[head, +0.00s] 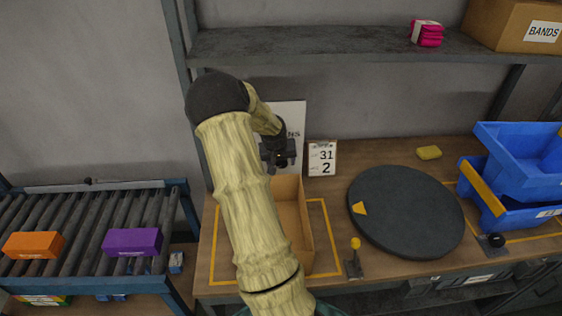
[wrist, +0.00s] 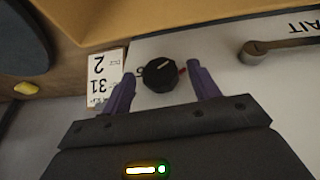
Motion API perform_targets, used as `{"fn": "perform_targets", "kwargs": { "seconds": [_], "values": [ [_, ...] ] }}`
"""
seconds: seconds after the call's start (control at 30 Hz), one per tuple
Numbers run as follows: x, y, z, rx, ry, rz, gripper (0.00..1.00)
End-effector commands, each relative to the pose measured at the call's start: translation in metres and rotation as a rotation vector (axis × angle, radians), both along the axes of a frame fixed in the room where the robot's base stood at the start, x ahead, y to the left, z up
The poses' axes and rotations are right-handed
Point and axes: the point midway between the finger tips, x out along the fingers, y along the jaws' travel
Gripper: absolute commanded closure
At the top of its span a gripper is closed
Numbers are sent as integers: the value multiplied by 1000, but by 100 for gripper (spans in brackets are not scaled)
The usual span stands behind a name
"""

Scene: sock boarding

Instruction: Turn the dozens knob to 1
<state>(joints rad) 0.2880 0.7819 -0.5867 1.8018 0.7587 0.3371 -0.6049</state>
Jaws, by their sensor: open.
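The dozens knob (wrist: 160,75) is a round black dial on a white panel, seen in the wrist view. A pale pointer line on it slants to the upper right, and a small red mark shows at its right side. A partly hidden character lies left of it; the other dial markings are not readable. My gripper (wrist: 162,80) is open, with its purple fingers at either side of the knob; I cannot tell whether they touch it. In the head view my gripper (head: 279,160) is in front of the white panel (head: 291,114), and the knob is hidden.
A card reading 31 and 2 (head: 322,158) stands right of the panel. An open cardboard box (head: 305,222) lies below my gripper. A dark turntable (head: 405,212), yellow sponge (head: 429,153) and blue bins (head: 520,165) are to the right. A shelf (head: 330,43) runs above.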

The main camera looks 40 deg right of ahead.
Motion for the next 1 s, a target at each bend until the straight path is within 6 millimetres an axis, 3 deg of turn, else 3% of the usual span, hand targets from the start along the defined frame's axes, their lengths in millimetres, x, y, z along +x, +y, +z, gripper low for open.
{"fn": "perform_targets", "kwargs": {
  "seconds": [0.33, 0.57, 1.0],
  "values": [
    [1, -1, -5, 1, -1, -1, 39],
    [1, -1, -4, 1, -1, -1, 84],
    [1, -2, -7, 34, -31, -1, 84]
  ]
}}
